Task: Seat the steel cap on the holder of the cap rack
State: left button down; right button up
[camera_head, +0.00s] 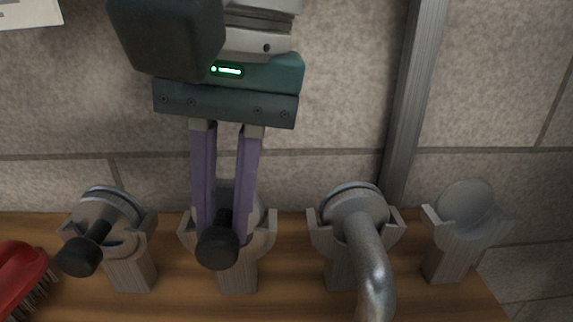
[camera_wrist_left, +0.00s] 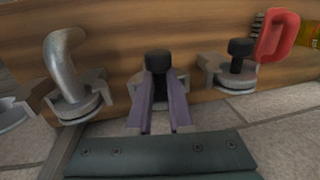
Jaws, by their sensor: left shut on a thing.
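My left gripper (camera_head: 225,225) comes down from above with its two purple fingers closed around the black knob (camera_head: 218,248) of a cap. The knob also shows between the fingertips in the left wrist view (camera_wrist_left: 158,62). This cap is at the second holder from the left (camera_head: 262,241) of the cap rack. A strip of grey steel disc (camera_head: 257,212) shows beside the fingers, within the holder's arms. The fingers hide most of it, so I cannot tell whether it rests fully in the holder. My right gripper is not in view.
A knobbed steel cap (camera_head: 108,214) sits in the left holder. A curved steel pipe piece (camera_head: 370,260) is at the third holder. The right holder (camera_head: 447,253) has a round grey back and no knob. A red brush (camera_head: 20,268) lies at far left. A stone wall stands behind.

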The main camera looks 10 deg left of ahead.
pick_arm(q)
jog(key=shift+f+p, duration=0.4)
jog(key=shift+f, duration=0.15)
dwell(0.6)
jog(key=c, duration=0.7)
grip_release()
jog(key=shift+c, duration=0.2)
notch_tip(320, 180, up, 10)
jog(key=d, duration=0.1)
jog(key=shift+w+d+p, duration=0.25)
jog(key=shift+w+p, duration=0.05)
jog(key=shift+p, duration=0.15)
jog(key=shift+f, duration=0.1)
